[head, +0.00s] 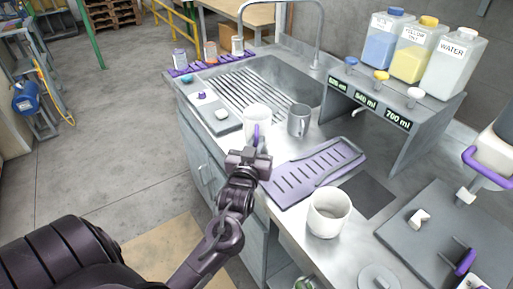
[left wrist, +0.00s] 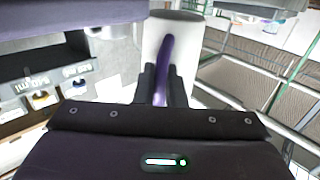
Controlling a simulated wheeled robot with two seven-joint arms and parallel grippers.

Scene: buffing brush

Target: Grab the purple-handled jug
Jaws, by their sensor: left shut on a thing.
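The purple-handled jug (head: 256,117) is a white cylinder on the left part of the steel counter, beside the sink, with its purple handle facing my left gripper (head: 254,150). In the left wrist view the gripper's dark fingers (left wrist: 161,86) are shut on the jug's purple handle (left wrist: 166,62), and the white body (left wrist: 186,28) is just beyond it. I cannot tell whether the jug touches the counter. My right gripper does not show in the head view.
A grey metal cup (head: 298,121) stands right of the jug. A purple slotted tray (head: 288,184) and a white pot (head: 328,212) are nearer. The sink (head: 262,86) is behind. A dispenser stand (head: 400,118) with blue, yellow and water containers is at right.

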